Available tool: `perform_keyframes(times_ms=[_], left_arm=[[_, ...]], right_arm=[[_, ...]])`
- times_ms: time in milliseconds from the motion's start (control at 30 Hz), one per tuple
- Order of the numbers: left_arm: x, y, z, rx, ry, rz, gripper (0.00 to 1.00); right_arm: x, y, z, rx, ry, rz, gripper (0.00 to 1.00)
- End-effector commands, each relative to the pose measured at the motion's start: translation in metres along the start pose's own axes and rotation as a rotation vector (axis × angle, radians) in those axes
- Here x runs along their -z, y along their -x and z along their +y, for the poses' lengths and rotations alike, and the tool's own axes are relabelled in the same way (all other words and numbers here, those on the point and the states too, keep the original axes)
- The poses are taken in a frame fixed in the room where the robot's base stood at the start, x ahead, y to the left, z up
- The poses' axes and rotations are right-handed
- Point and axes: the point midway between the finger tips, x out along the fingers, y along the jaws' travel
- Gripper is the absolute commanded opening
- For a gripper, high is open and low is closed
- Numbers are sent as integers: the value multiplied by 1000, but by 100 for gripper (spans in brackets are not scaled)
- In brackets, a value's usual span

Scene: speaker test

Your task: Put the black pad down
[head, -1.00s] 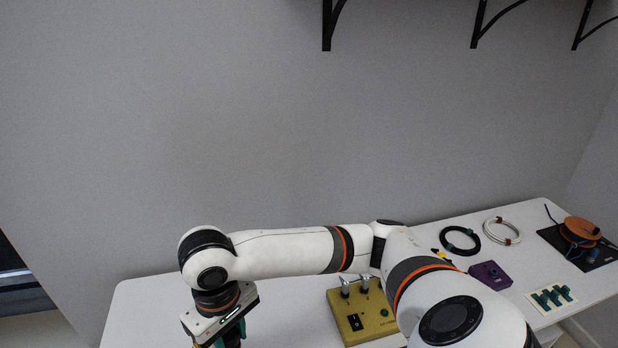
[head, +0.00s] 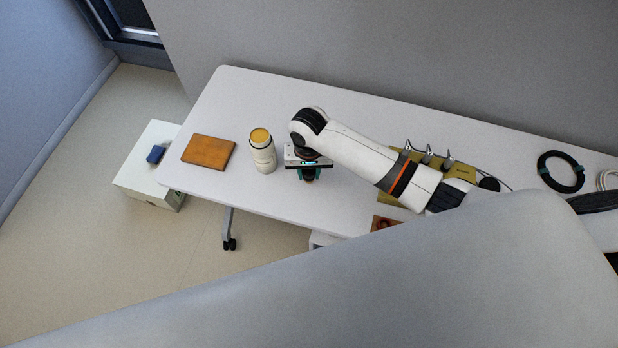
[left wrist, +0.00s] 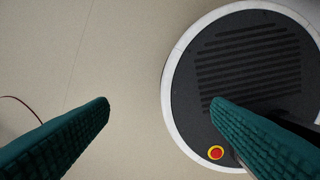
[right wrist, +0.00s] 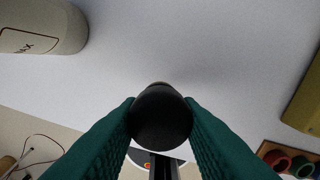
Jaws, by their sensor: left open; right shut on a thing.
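The black pad shows in the right wrist view as a dark round end (right wrist: 160,118) held between two green fingers. My right gripper (head: 309,174) is shut on it over the white table (head: 235,105), near its front edge. In the head view the pad is hidden by the gripper or too small to make out. I cannot tell whether it touches the table. My left gripper (left wrist: 160,102) is open and empty in the left wrist view, above the pale floor; it does not show in the head view.
A white jar with a yellow top (head: 262,155) stands close left of the right gripper. An orange-brown block (head: 208,152) lies farther left. An olive switch box (head: 390,197) and a reddish-brown piece (head: 384,223) are on the right. A black coil (head: 560,172) lies farther right.

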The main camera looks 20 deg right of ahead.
Motion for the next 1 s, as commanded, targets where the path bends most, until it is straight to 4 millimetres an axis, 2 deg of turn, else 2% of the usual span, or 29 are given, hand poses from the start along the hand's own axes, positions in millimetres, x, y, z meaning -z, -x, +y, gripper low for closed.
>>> perform_keyframes(times_ms=[367, 800, 833, 933, 1000], left_arm=[[0, 2, -14, 18, -3, 0, 73], [2, 0, -11, 14, -4, 2, 73], [2, 1, -10, 13, -3, 2, 73], [2, 1, -9, 11, -3, 2, 73], [2, 1, -8, 10, -2, 2, 73]], right_arm=[[0, -43, 0, -1, 1, 0, 10], [0, -50, 1, -2, 0, 0, 10], [0, -49, 0, -2, 0, 0, 36], [0, -49, 0, -2, 1, 0, 52], [0, -49, 0, -2, 1, 0, 53]])
